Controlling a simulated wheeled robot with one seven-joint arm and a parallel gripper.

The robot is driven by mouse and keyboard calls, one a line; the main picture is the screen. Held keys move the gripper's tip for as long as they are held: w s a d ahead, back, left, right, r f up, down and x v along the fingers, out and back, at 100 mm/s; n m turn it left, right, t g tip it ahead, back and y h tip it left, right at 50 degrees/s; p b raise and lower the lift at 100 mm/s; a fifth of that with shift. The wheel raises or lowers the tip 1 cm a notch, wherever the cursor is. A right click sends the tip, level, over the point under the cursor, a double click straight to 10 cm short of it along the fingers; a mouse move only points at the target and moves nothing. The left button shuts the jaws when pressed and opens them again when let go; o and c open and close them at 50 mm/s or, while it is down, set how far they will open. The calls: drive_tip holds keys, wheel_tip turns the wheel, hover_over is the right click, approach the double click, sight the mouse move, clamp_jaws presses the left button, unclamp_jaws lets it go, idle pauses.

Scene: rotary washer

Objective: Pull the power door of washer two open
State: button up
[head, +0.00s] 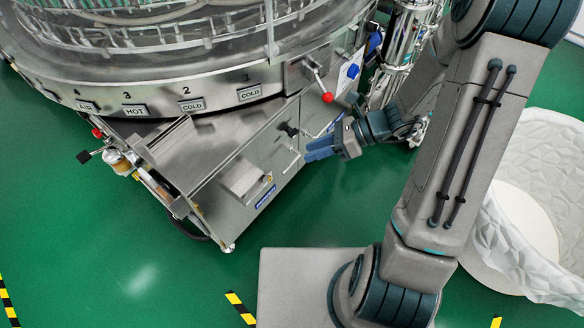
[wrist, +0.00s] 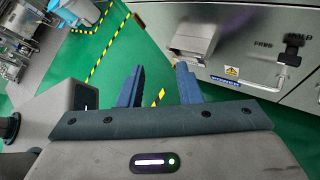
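The washer (head: 240,165) is a round steel machine on a cabinet at the upper left of the head view. On the cabinet's side facing my arm is a panel with a thin bar handle (head: 292,162). In the wrist view the handle (wrist: 280,76) shows at the right, below a black knob (wrist: 292,54). My gripper (head: 309,151) has blue fingers and is beside this side of the cabinet, seemingly apart from the handle. In the wrist view my gripper (wrist: 160,68) is open, with nothing between its fingers.
A red-knobbed lever (head: 320,85) sticks out above. A white-lined basket (head: 530,205) stands at the right. Green floor is clear in front of the washer.

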drive_tip(key=w+d+f+m+t+y+b, duration=0.1)
drive_tip(key=w+f+m+t+b, duration=0.2)
drive_tip(key=f+m, duration=0.45)
drive_tip(key=w+d+f+m+t+y+b, duration=0.1)
drive_tip(key=w+f+m+t+b, duration=0.3)
drive_tip(key=f, duration=0.6)
drive_tip(key=m+t+h+b, duration=0.2)
drive_tip(key=m+t+b, duration=0.25)
drive_tip(key=m, duration=0.55)
approach(291, 163)
drive_tip(key=shift+g, duration=0.35)
drive_tip(key=b+x, duration=0.4)
drive_tip(key=x, duration=0.6)
drive_tip(key=shift+d+f, duration=0.15)
drive_tip(key=shift+d, duration=0.05)
clamp_jaws()
